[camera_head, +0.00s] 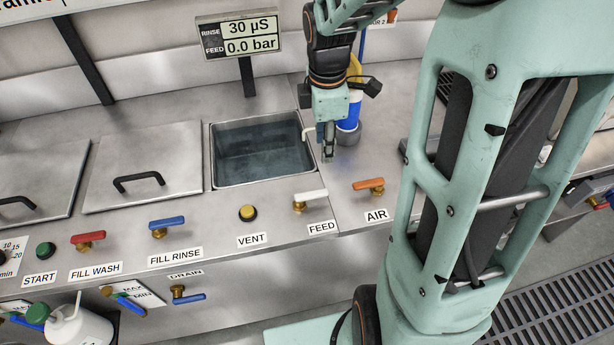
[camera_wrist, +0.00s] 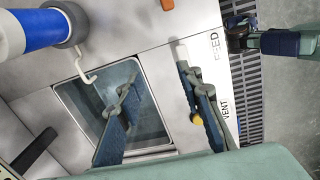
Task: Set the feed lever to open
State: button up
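The feed lever (camera_head: 311,196) has a white handle on a brass valve body, just behind the FEED label (camera_head: 321,227). Its handle points right, roughly along the bench front. In the wrist view the white handle (camera_wrist: 182,52) shows beside my right-hand finger, which hides part of the valve. My gripper (camera_head: 328,150) is above the bench, behind the lever and right of the open tank, apart from the lever. In the wrist view my gripper (camera_wrist: 157,80) has its fingers wide apart with nothing between them. The display (camera_head: 238,37) reads FEED 0.0 bar and RINSE 30 µS.
An open water-filled tank (camera_head: 262,152) with a bent white spout is left of my gripper. A blue-and-white cylinder (camera_head: 348,112) stands close behind it. The orange AIR lever (camera_head: 369,185) is right of the feed lever, the yellow VENT button (camera_head: 247,212) left.

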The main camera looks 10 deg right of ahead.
aim_at(319, 192)
jog(key=shift+n+g, duration=0.4)
jog(key=s+f, duration=0.1)
jog(key=f, duration=0.3)
jog(key=s+a+f+b, duration=0.1)
jog(key=f, duration=0.3)
jog(key=s+f, duration=0.1)
jog(key=f, duration=0.3)
jog(key=shift+a, duration=0.3)
jog(key=shift+c, duration=0.5)
grip_shut()
